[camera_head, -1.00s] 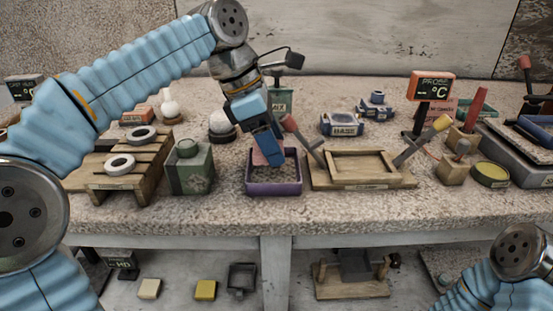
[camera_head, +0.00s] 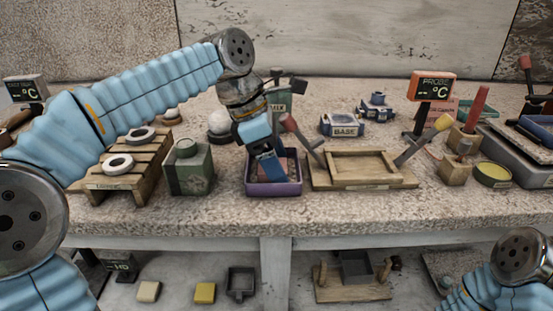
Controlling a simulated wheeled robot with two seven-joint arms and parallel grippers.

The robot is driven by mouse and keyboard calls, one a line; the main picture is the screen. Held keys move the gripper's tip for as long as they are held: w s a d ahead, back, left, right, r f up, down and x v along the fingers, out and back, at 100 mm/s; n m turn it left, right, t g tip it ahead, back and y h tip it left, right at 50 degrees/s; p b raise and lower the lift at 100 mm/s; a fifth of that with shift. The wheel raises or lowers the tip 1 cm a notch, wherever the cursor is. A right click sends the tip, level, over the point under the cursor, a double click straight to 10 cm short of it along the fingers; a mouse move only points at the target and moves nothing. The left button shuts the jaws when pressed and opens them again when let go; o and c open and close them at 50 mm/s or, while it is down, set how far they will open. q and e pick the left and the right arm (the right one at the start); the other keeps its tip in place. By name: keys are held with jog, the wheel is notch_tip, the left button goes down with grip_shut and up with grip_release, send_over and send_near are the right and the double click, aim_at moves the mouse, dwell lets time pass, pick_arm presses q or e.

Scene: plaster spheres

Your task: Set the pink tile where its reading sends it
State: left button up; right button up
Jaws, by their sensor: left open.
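The pink tile (camera_head: 291,165) shows partly in the purple tray (camera_head: 273,188) on the counter; my left gripper hides much of it. My left gripper (camera_head: 268,172) is open, pointing down into the tray beside the tile; I cannot tell whether a finger touches it. The orange PROBE display (camera_head: 433,86) shows dashes and °C, with no number. Another display (camera_head: 25,89) at the far left also shows dashes and °C. My right arm shows at the bottom right, but its gripper is not in view.
A wooden frame board (camera_head: 362,168) with red and yellow-tipped levers is close right of the tray. A green block (camera_head: 188,170) and a slatted rack with rings (camera_head: 115,168) stand left. A blue BASE holder (camera_head: 343,125) is behind. The lower shelf holds small blocks (camera_head: 205,292).

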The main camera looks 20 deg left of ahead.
pick_arm(q)
jog(key=shift+r, duration=0.3)
jog(key=p+v, duration=0.1)
jog(key=v, duration=1)
jog(key=shift+a+r, duration=0.2)
jog(key=shift+r, duration=0.1)
dwell(0.7)
